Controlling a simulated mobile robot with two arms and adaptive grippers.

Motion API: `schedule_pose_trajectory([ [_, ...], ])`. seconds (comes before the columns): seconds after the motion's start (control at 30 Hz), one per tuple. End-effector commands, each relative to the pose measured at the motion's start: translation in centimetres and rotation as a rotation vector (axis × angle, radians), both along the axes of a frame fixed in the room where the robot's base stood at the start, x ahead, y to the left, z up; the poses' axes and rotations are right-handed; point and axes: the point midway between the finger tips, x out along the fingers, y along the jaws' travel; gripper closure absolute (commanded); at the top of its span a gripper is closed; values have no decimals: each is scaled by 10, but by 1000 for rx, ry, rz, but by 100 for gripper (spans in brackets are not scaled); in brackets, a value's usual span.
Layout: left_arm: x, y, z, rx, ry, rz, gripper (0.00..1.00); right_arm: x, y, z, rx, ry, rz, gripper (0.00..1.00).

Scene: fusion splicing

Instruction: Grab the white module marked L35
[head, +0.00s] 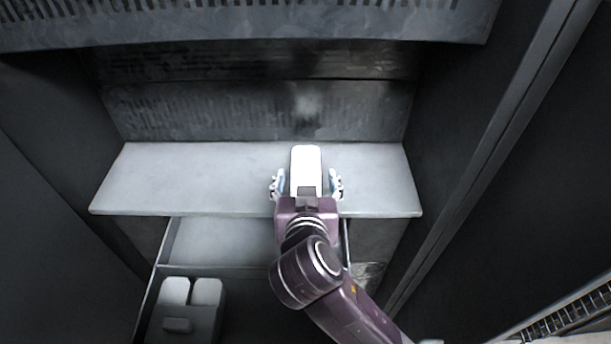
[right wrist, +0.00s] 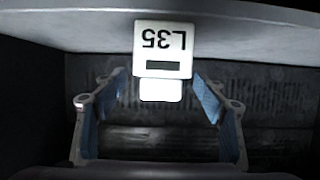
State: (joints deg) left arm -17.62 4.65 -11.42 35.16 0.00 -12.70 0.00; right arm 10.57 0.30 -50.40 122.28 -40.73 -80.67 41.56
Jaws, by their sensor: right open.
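The white module marked L35 (right wrist: 163,40) shows upside down in the right wrist view, with a dark bar beside its label. My right gripper (head: 306,184) is open, with one finger on each side of the module in the head view. In the right wrist view the fingers of my right gripper (right wrist: 161,92) are spread with visible gaps beside the module. My left gripper is not in view.
Below the shelf is an open drawer (head: 215,243). A grey holder (head: 180,325) with two white pieces (head: 191,291) sits at lower left. A slotted metal back panel (head: 250,115) rises behind the shelf, and dark walls stand at both sides. The shelf's left and right parts are clear.

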Motion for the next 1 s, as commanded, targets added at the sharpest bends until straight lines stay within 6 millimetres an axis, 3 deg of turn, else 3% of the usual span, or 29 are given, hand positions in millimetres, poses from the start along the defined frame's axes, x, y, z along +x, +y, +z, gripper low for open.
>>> schedule_pose_trajectory([
  [0.3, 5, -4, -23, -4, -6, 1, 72, 39, 0, -15, -2, -1, 0, 35],
  [0.6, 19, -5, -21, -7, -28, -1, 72, 43, 0, -14, -1, 0, 0, 35],
  [1.0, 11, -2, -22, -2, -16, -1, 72, 43, 0, -14, -1, 0, 0, 79],
])
